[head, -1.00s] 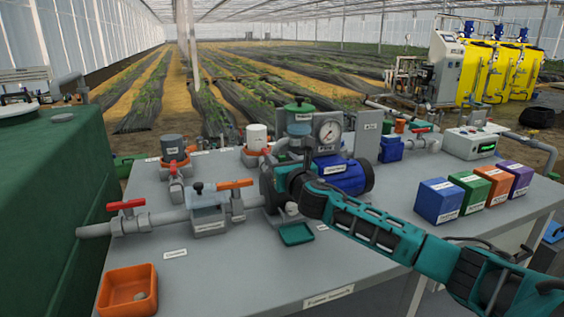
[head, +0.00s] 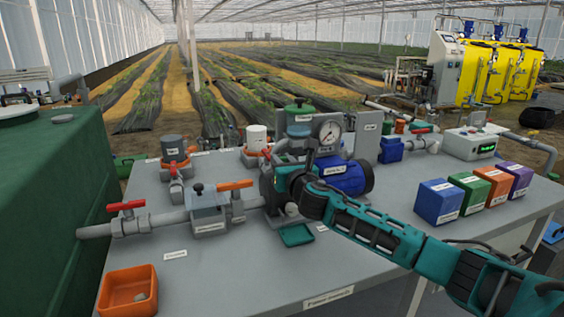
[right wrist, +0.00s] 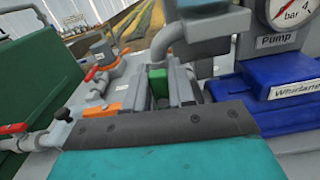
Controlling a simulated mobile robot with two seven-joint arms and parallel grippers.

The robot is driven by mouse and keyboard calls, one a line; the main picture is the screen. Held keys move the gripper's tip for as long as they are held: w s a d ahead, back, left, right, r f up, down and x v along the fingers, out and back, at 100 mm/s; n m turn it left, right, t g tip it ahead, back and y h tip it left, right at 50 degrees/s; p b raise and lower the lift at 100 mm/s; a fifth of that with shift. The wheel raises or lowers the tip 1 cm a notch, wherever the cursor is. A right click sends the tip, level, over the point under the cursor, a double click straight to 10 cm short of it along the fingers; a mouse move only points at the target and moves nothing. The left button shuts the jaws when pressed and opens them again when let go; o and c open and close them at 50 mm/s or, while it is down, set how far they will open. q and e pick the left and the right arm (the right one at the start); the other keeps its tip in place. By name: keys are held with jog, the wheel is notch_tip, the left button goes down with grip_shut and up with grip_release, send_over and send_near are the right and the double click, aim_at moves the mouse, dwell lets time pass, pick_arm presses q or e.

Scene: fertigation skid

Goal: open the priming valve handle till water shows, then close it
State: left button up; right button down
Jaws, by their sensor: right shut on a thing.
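My right gripper (head: 283,178) reaches in from the lower right to the near side of the pump (head: 345,178), beside the pipe fittings. In the right wrist view its fingers (right wrist: 160,88) are shut on a small green piece (right wrist: 158,79), which appears to be the priming valve handle. In the head view that piece is hidden by my gripper, so its angle is hard to tell. A green-topped pot (head: 299,113) stands just behind the gripper. No water shows. My left gripper is not in view.
Red handles (head: 126,205) and orange handles (head: 234,184) sit on the pipe to the left. A pressure gauge (head: 330,132) stands above the pump. A green tray (head: 296,235) lies below the gripper. An orange bin (head: 127,290) is front left; coloured boxes (head: 437,201) stand right.

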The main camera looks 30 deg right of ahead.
jog(key=m+p, duration=0.1)
jog(key=m, duration=0.2)
jog(key=shift+d, duration=0.2)
jog(key=shift+s+d+f+m, duration=0.1)
jog(key=shift+d+m, duration=0.05)
jog(key=shift+m, duration=0.85)
jog(key=m, duration=0.3)
jog(key=shift+d+f+m+p, duration=0.2)
jog(key=shift+d+m+p, duration=0.05)
jog(key=shift+m+p, duration=0.1)
jog(key=m, duration=0.5)
jog(key=shift+s+d+f, duration=0.1)
jog(key=shift+d+f, duration=0.15)
jog(key=shift+f, duration=0.15)
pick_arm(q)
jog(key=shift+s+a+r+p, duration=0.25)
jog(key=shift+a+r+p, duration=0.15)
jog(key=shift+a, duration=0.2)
pick_arm(e)
jog(key=shift+f+m, duration=0.15)
jog(key=shift+m, duration=0.8)
jog(key=shift+f+m, duration=0.15)
jog(key=shift+m, duration=0.75)
jog(key=c, duration=1)
grip_release()
jog(key=shift+c, duration=0.2)
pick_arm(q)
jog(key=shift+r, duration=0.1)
